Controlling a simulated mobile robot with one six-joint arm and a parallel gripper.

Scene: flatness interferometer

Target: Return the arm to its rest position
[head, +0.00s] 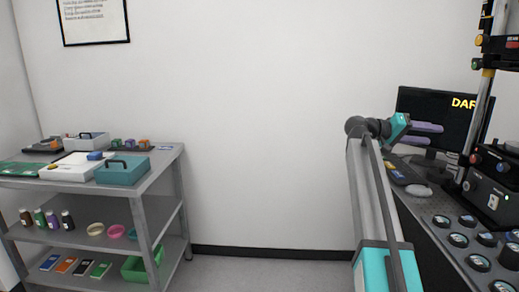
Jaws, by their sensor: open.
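My arm (370,200) rises from the bottom of the head view, in front of the right-hand bench. It bends at an elbow at the top and turns to the right. My gripper (432,134) is at the end of the arm, in front of the left part of the monitor (430,104). Its two purple-grey fingers point right and are apart, with nothing seen between them.
A grey shelf cart (160,170) with boxes stands at left. Floor between (270,268) is clear.

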